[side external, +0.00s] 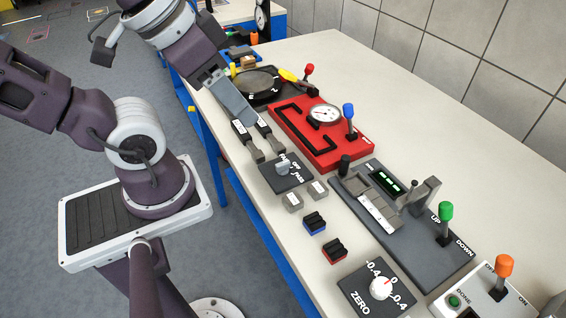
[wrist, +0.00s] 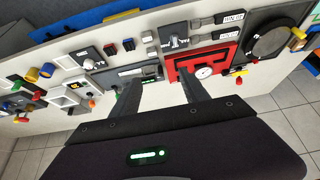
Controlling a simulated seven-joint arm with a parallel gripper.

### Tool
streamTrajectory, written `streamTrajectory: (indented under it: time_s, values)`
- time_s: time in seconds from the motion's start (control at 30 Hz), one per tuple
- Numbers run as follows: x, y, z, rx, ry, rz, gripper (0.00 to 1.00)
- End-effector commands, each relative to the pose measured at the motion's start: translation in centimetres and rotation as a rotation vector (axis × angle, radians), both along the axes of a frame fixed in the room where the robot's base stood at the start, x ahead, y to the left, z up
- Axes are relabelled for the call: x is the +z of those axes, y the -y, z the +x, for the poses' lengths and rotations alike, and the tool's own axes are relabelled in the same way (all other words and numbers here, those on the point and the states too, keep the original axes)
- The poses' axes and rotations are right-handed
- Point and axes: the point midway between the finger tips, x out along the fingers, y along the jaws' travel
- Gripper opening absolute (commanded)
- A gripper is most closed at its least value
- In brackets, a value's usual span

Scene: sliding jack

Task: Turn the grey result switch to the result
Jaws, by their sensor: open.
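The grey result switch (side external: 288,168) is a small knob on a dark square plate (side external: 296,184) with white lettering; OFF and PASS are readable around it. The knob's exact pointing is hard to tell. In the wrist view the switch (wrist: 176,42) is near the top middle, beyond my fingertips. My gripper (side external: 246,118) is held up and behind the switch in the side view, apart from it. In the wrist view my gripper (wrist: 157,82) shows its two fingers spread with nothing between them.
Two grey tagged pieces (side external: 248,142) lie just behind the switch plate. A red panel with a dial (side external: 325,115) stands to the right. A grey device with a green display (side external: 385,182) and small blocks (side external: 315,222) are in front. A white ZERO dial (side external: 381,288) is nearest.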

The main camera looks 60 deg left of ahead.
Motion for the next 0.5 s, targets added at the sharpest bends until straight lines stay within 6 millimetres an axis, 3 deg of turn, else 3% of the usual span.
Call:
streamTrajectory:
  time_s: [0.17, 0.27, 0.4, 0.5]
  values:
    - [-1.5, -0.8, 2.2, -0.195, -0.123, 0.140, 0.54]
    - [-4.3, -1.6, 5.2, -0.505, -0.286, 0.324, 0.54]
    - [-9.6, -2.0, 8.8, -0.974, -0.499, 0.539, 0.54]
    - [-13.1, -2.1, 10.3, -1.240, -0.608, 0.630, 0.54]
